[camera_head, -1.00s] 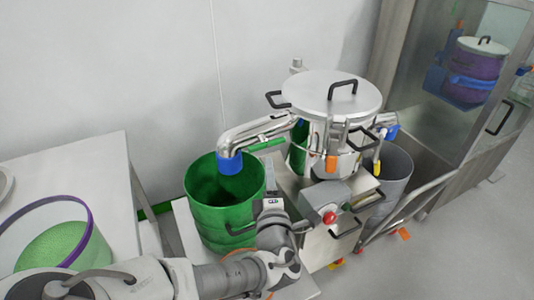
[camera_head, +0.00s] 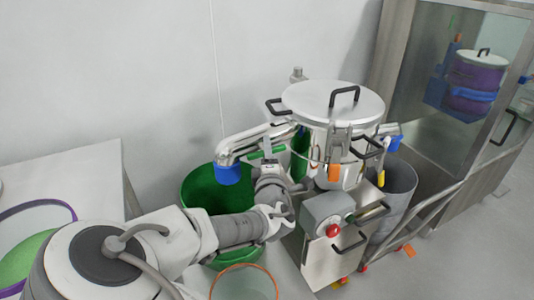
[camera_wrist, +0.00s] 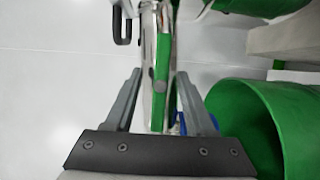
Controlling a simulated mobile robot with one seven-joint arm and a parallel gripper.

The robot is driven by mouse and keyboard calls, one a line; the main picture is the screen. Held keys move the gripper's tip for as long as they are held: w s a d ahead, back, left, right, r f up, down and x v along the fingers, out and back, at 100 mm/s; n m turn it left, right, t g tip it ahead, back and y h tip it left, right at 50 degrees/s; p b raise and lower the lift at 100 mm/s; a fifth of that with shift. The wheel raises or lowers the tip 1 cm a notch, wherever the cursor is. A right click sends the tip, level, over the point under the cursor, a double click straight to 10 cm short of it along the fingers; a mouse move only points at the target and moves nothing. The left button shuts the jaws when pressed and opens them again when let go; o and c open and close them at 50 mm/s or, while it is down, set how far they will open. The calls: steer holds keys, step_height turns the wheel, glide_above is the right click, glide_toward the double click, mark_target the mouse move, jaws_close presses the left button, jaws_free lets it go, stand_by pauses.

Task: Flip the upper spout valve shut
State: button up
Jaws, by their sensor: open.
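The chrome spout (camera_head: 240,142) with a blue end sleeve (camera_head: 227,174) extends left from the lidded steel vessel (camera_head: 330,103). Its green valve handle (camera_head: 254,155) is partly hidden by my gripper (camera_head: 266,164), which is over the green drum just under the spout. In the wrist view, the green handle (camera_wrist: 163,85) lies lengthwise along the chrome pipe, between the two fingers of my gripper (camera_wrist: 159,73). The fingers are open, with gaps visible on both sides. I cannot tell whether they touch the pipe.
An open green drum (camera_head: 200,187) stands below the spout. A grey bin (camera_head: 398,190) stands right of the machine's control box (camera_head: 330,212), which has a red button. A white table (camera_head: 75,175) is at left, and a steel cabinet (camera_head: 430,60) at right. The wall is behind.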

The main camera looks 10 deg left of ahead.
jaws_close()
